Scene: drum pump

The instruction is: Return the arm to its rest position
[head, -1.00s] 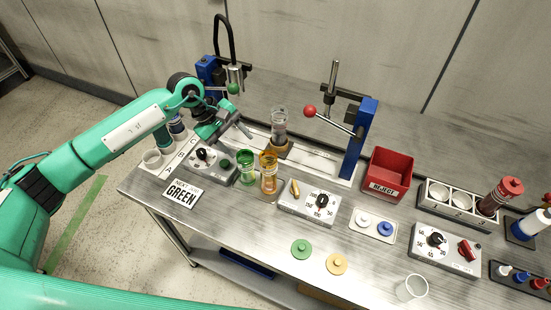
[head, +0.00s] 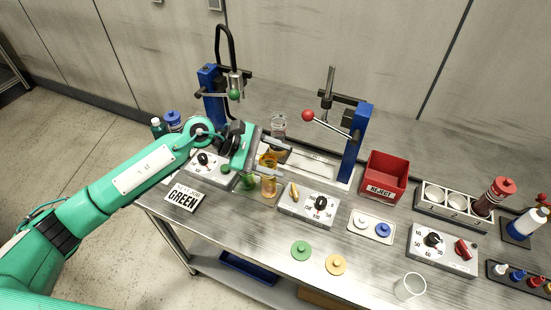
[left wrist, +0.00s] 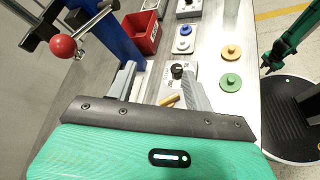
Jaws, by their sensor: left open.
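My left gripper (head: 283,157) is open and empty, above the workbench (head: 243,218). A clear cup (head: 279,122) stands behind the gripper, partly hidden. My right arm shows at the right edge of the left wrist view, its gripper (left wrist: 271,63) too small to judge.
Two blue-posted stations rise behind, one with a black hose (head: 219,42), one with a red-knobbed lever (head: 308,115). A red reject bin (head: 388,174), a cup rack (head: 450,208) and dial boxes stand right. The front bench edge has green and yellow discs (head: 301,250).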

